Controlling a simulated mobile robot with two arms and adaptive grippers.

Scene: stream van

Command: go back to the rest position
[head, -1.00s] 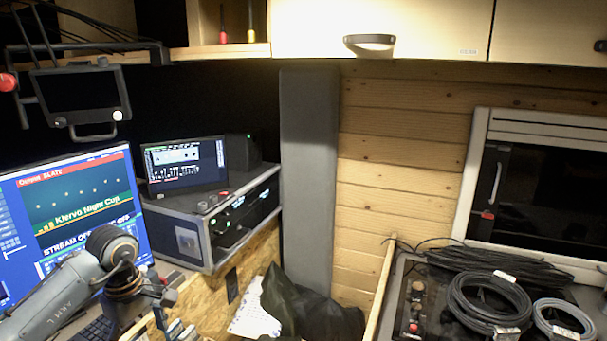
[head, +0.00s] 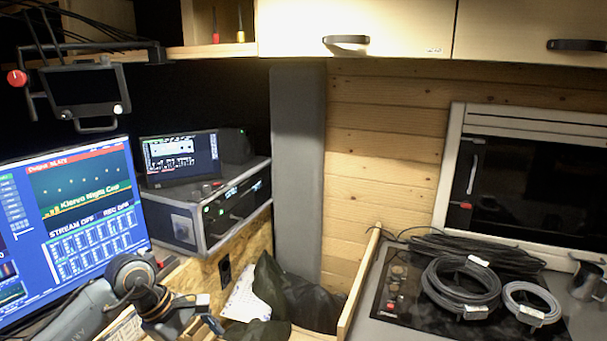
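My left arm enters at the lower left, in front of the large monitor (head: 75,215). My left gripper (head: 205,318) is low in the picture, near the wooden desk edge. It is small and partly cut by the bottom edge, so its finger opening and any contents are unclear. My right arm and gripper are not in view.
A rack case (head: 185,228) with a small screen (head: 180,158) stands behind my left arm. A dark bag (head: 300,295) sits in the gap beyond the desk. Cable coils (head: 462,290) and a metal mug (head: 587,280) are on the right counter. A monitor on an arm (head: 80,90) hangs upper left.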

